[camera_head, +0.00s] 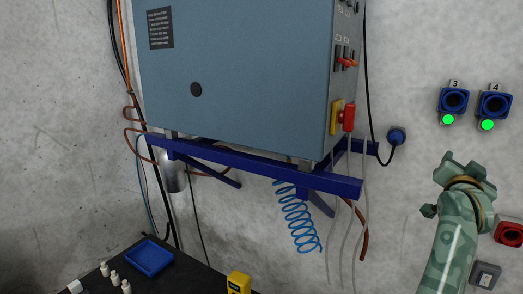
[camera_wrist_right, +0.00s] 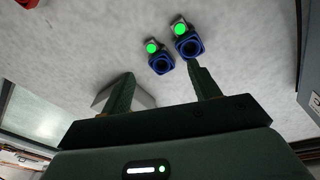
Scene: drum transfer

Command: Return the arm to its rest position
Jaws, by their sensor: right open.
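My right gripper (camera_head: 461,166) is raised in front of the concrete wall at the right of the head view, at the end of my green arm. In the right wrist view its two dark fingers (camera_wrist_right: 161,88) stand apart with nothing between them, so it is open and empty. Below it in the head view the arm hides part of the wall. My left gripper is in neither view.
Blue sockets 3 (camera_head: 454,101) and 4 (camera_head: 494,104), lit green, are above my right gripper. A red socket (camera_head: 509,233) is at right. A blue-grey cabinet (camera_head: 235,75) stands on a blue bracket (camera_head: 270,170). Below, a dark table holds a blue tray (camera_head: 149,258) and small bottles.

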